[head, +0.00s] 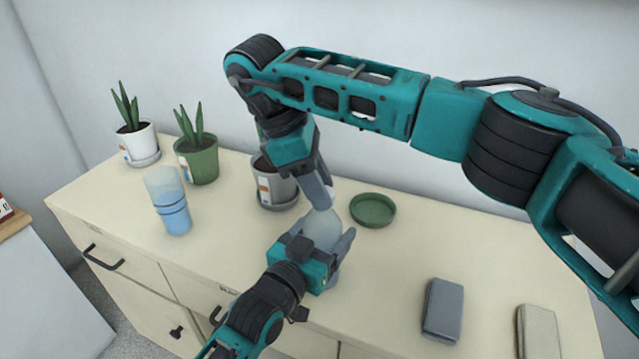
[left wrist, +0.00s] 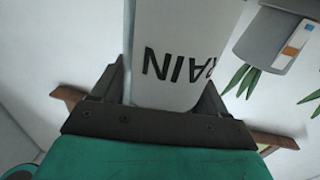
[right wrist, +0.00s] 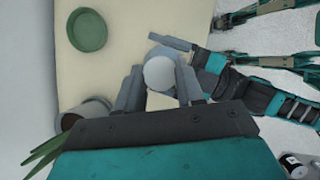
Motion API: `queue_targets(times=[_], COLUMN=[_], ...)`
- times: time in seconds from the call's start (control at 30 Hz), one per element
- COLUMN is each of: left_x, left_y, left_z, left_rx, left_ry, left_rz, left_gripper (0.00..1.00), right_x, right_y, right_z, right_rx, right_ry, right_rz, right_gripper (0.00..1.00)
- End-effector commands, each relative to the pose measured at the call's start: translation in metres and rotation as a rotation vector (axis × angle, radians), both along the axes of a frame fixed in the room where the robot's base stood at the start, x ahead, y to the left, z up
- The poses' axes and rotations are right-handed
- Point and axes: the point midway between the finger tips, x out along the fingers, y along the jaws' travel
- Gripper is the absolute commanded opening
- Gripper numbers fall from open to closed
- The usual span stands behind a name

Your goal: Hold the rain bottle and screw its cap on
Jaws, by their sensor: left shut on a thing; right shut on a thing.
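The rain bottle (head: 322,229) is a pale, translucent bottle near the middle of the dresser. My left gripper (head: 318,250) is shut around its body. In the left wrist view the bottle (left wrist: 185,55) shows dark "RAIN" lettering, upside down, between the fingers. My right gripper (head: 319,203) comes down from above, at the bottle's top. In the right wrist view its fingers are shut on the round pale-grey cap (right wrist: 160,73), which lines up over the bottle. The join between cap and bottle is hidden, so I cannot tell how far it is seated.
A blue tumbler (head: 168,203) and potted plants (head: 196,155), (head: 134,140) stand at left. A grey pot (head: 275,186) is close behind my grippers, beside a green dish (head: 373,210). Grey (head: 442,310) and beige (head: 538,331) blocks lie at right front.

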Motion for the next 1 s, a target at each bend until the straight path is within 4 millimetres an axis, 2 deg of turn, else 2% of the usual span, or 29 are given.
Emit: queue_targets(times=[0.1, 0.2, 0.53, 0.57, 0.6, 0.8, 1.0], left_x=[0.0003, 0.0003, 0.0004, 0.0004, 0.0004, 0.0003, 0.0003], left_y=[0.0006, 0.0006, 0.0007, 0.0007, 0.0007, 0.0006, 0.0005], left_z=[-0.0009, -0.0009, -0.0009, -0.0009, -0.0009, -0.0009, -0.0008], left_rx=[0.002, 0.002, 0.002, 0.001, 0.002, 0.002, 0.002], left_ry=[0.002, 0.002, 0.002, 0.003, 0.002, 0.002, 0.001], left_rz=[0.001, 0.001, 0.001, 0.001, 0.001, 0.001, 0.001], left_gripper=[0.00, 0.00, 0.00, 0.00, 0.00, 0.00, 0.00], right_x=[0.0011, 0.0014, 0.0013, 0.0013, 0.0013, 0.0015, 0.0017], right_y=[0.0006, 0.0003, 0.0005, 0.0005, 0.0004, 0.0002, 0.0000], right_z=[0.0002, -0.0003, -0.0003, -0.0003, -0.0004, -0.0004, -0.0004], right_rx=[0.001, 0.001, 0.001, 0.001, 0.001, 0.001, 0.001], right_ry=[0.000, 0.000, 0.000, -0.001, -0.001, -0.002, -0.002], right_rz=[-0.201, -0.293, -0.320, -0.320, -0.320, -0.319, -0.319], right_gripper=[0.10, 0.10, 0.10, 0.39, 0.43, 0.62, 0.63])
